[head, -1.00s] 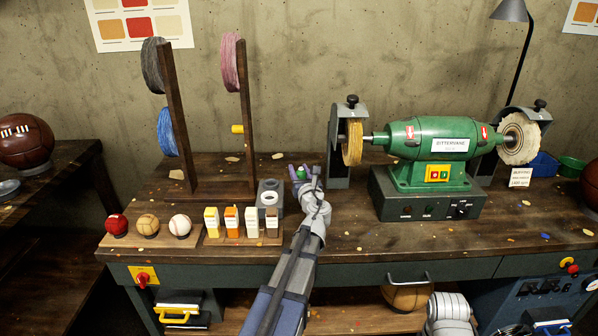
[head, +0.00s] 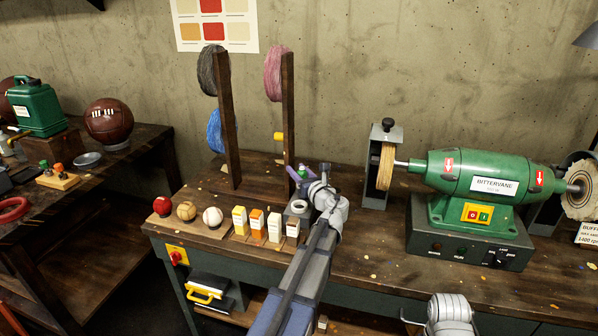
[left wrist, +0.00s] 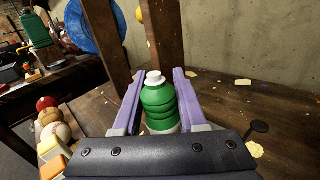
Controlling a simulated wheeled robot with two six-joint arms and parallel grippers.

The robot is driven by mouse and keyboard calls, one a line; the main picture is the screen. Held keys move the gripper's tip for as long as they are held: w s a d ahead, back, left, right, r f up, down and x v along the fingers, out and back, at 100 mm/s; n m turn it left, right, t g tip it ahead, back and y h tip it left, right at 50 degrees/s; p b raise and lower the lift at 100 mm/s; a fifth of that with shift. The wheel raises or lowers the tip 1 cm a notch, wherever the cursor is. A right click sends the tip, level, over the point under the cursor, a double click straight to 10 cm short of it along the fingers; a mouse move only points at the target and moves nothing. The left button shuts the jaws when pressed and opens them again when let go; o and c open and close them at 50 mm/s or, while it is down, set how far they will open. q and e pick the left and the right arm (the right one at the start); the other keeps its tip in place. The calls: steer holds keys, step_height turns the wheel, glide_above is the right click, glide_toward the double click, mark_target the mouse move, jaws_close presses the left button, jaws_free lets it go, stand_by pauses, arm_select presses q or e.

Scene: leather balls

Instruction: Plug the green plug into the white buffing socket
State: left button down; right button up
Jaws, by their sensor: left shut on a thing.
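My left gripper (head: 302,174) has purple fingers and is shut on a green ribbed piece with a white tip (left wrist: 157,102), which matches the green plug by colour. The piece stands upright between the fingers in the left wrist view, and its lower end is hidden by the wrist. In the head view it is a small green spot above the bench, just right of the rack's post. I cannot make out a white buffing socket for certain. The green buffing machine (head: 487,183) stands on the bench to the right.
A wooden rack (head: 288,120) with coloured discs stands close behind my left gripper. Balls and small boxes (head: 257,224) line the bench's front left. A second bench (head: 110,175) at left carries a green canister (head: 38,110) and a brown ball (head: 109,121).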

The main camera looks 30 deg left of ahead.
arm_select(q)
steer(key=shift+s+a+g, duration=0.3)
steer(key=shift+s+a, duration=0.05)
steer(key=shift+a, duration=0.05)
steer(key=shift+f, duration=0.15)
step_height(320, 180, down, 6)
steer(key=b, duration=0.5)
steer(key=shift+r+b, duration=0.25)
steer(key=shift+b, duration=0.15)
steer(key=shift+f+n+b, duration=0.3)
steer(key=shift+f+b, duration=1)
steer(key=shift+b, duration=0.05)
stand_by(1.4)
steer(key=shift+c, duration=1.9)
jaws_free()
steer(key=shift+d, duration=0.15)
steer(key=v, duration=0.7)
steer(key=shift+s+d+f, duration=0.1)
steer(key=shift+s+d, duration=0.05)
steer(key=shift+d, duration=0.15)
